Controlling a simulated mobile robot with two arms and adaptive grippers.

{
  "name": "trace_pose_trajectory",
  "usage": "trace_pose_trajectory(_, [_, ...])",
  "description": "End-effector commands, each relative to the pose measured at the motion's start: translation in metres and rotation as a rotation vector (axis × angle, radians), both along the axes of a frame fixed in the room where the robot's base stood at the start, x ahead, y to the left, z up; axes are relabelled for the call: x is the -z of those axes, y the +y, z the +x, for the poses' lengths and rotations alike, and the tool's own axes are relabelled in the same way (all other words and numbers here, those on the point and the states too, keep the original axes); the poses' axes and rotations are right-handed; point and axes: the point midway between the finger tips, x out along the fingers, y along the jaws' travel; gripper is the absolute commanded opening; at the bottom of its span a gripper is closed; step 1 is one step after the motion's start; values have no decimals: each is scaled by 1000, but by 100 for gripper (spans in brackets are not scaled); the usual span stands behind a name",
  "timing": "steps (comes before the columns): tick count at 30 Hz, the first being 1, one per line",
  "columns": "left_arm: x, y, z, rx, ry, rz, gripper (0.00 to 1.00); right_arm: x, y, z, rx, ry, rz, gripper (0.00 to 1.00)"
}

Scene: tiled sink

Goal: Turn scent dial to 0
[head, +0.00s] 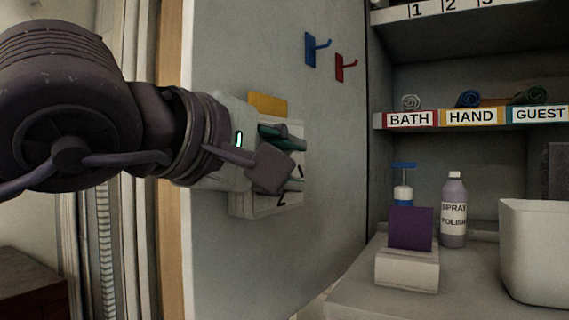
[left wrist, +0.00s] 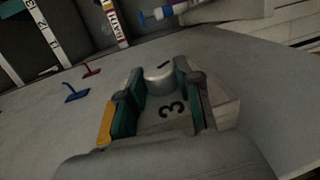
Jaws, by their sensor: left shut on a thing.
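The scent dial is a pale round knob (left wrist: 158,78) on a light plate (head: 245,206) fixed to the grey wall. The plate also shows in the left wrist view (left wrist: 222,108), with a large 3 and part of a 1 readable. In the head view a 2 shows near its lower edge. My left gripper (head: 276,151) reaches in from the left and is shut on the dial; in the left wrist view its teal-padded fingers (left wrist: 158,88) lie on either side of the knob. The gripper hides the knob in the head view, and I cannot tell the dial's setting. My right gripper is not in view.
A yellow piece (head: 268,104) sits at the plate's top. A blue hook (head: 311,50) and a red hook (head: 340,68) are on the wall.

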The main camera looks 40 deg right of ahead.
Motion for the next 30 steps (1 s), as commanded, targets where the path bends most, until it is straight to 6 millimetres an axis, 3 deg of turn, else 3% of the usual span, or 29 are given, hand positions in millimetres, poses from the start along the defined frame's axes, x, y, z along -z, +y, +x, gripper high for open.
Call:
trace_pose_trajectory(1, [4, -1, -2, 5, 4, 8, 0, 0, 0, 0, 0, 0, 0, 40])
trace_pose_trajectory(2, [4, -1, -2, 5, 4, 8, 36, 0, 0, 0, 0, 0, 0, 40])
trace_pose_trajectory(6, [3, -1, -2, 4, 4, 6, 59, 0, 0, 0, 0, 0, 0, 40])
trace_pose_trajectory(19, [-1, 9, -2, 1, 1, 1, 60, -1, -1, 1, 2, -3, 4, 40])
trace_pose_trajectory(30, [-13, 79, -22, 0, 2, 2, 60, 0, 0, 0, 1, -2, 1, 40])
